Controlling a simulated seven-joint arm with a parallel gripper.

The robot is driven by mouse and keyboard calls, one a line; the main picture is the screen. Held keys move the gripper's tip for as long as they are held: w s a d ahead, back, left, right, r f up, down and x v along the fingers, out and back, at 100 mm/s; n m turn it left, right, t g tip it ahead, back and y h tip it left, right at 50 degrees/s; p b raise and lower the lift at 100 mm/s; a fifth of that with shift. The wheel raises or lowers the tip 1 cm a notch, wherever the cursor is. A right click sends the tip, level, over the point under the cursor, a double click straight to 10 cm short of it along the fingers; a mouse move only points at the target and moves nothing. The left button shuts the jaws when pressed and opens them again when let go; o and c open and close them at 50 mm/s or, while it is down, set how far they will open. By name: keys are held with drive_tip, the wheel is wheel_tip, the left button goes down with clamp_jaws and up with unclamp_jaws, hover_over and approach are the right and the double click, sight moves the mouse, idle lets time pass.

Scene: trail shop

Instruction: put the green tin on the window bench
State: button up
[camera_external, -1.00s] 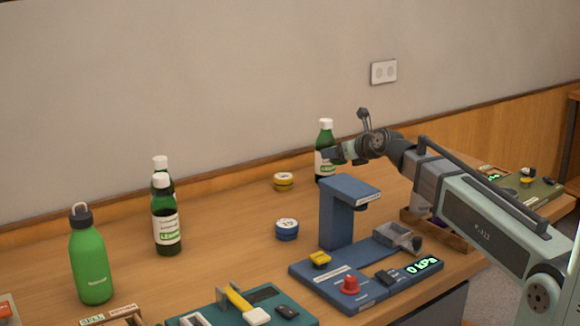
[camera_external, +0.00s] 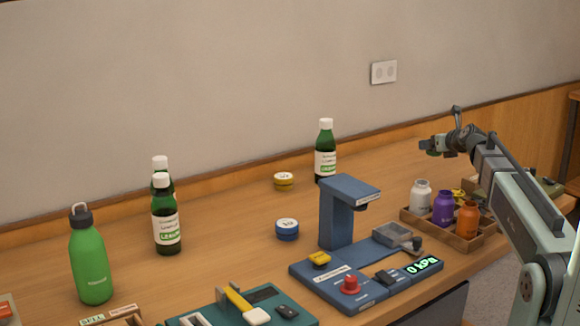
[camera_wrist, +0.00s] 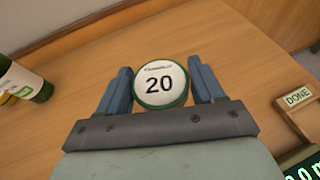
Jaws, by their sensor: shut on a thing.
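The green tin (camera_wrist: 160,84) has a white lid marked 20 and sits between my two fingers in the wrist view. My gripper (camera_wrist: 160,88) is shut on it. In the external view my gripper (camera_external: 432,147) is at the right, above the back of the table, and a little green of the tin shows at the fingers. I cannot pick out the window bench in these views.
A tray (camera_external: 466,242) with several small bottles stands below my arm. A green bottle (camera_external: 325,152), a yellow tin (camera_external: 284,181), a blue tin (camera_external: 287,229) and a blue press (camera_external: 341,215) stand to the left. A DONE sign (camera_wrist: 298,97) is at the right.

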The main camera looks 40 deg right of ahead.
drive_tip(key=shift+s+f+n+y, duration=0.2)
drive_tip(key=shift+n+y, duration=0.1)
drive_tip(key=shift+y, duration=0.2)
drive_tip(key=s+a+r+n+g+y, duration=0.2)
drive_tip(key=s+a+n+g+y, duration=0.1)
drive_tip(key=a+n+y, duration=1)
drive_tip(key=shift+m, duration=0.6)
drive_tip(key=shift+s+a+f, duration=0.1)
drive_tip(key=shift+a+f, duration=0.05)
drive_tip(key=shift+f, duration=2.35)
drive_tip(key=shift+s+a+f, duration=0.1)
drive_tip(key=shift+f, duration=2.35)
drive_tip(key=shift+f, duration=0.1)
drive_tip(key=o, duration=1)
drive_tip(key=shift+o, duration=0.2)
